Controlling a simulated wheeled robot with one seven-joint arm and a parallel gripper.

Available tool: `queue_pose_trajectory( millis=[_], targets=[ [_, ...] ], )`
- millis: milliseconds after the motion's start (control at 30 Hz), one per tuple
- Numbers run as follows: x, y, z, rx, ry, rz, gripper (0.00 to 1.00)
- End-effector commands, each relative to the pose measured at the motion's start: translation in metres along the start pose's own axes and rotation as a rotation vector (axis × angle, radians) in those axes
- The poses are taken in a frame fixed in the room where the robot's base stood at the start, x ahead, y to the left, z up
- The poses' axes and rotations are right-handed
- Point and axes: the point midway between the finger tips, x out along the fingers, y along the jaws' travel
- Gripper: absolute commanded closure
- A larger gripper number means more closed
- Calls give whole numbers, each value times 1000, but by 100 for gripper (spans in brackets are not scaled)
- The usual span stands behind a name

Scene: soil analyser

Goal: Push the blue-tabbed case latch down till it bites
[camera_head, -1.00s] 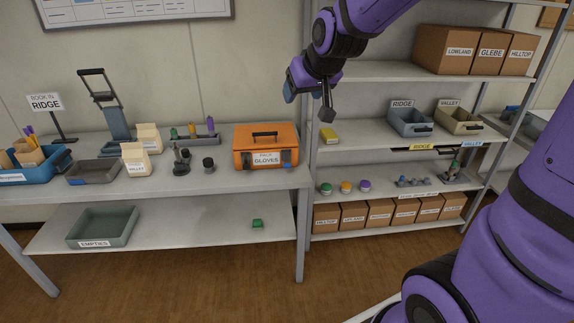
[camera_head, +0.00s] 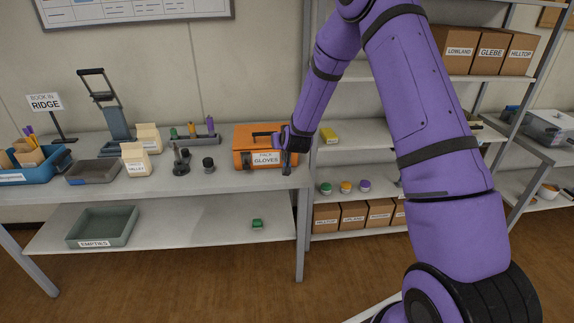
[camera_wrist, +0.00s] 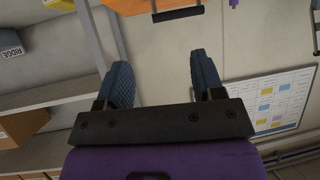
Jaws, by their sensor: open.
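The orange case (camera_head: 243,142) stands on the bench, its lid down and its black handle (camera_head: 262,134) on top. Its front carries a "GLOVES" label (camera_head: 266,158). Part of the orange case (camera_wrist: 130,6) shows at that view's top edge.
My arm covers much of the shelf unit on the right. Dark stands and a black jar (camera_head: 208,165) stand left of the case. The bench front before the case is clear.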

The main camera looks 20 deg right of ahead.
Motion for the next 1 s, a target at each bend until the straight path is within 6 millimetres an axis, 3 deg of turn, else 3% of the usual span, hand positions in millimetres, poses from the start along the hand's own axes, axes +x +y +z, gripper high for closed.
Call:
queue_pose_trajectory(
  millis=[33,200,433,733,1000],
  targets=[
    [14,4,17,8,8,16,38],
    [50,17,62,24,59,71,38],
    [74,29,104,36,106,127,38],
    [91,34,110,38,120,141,38],
    [137,40,105,40,120,140,38]
  ],
)
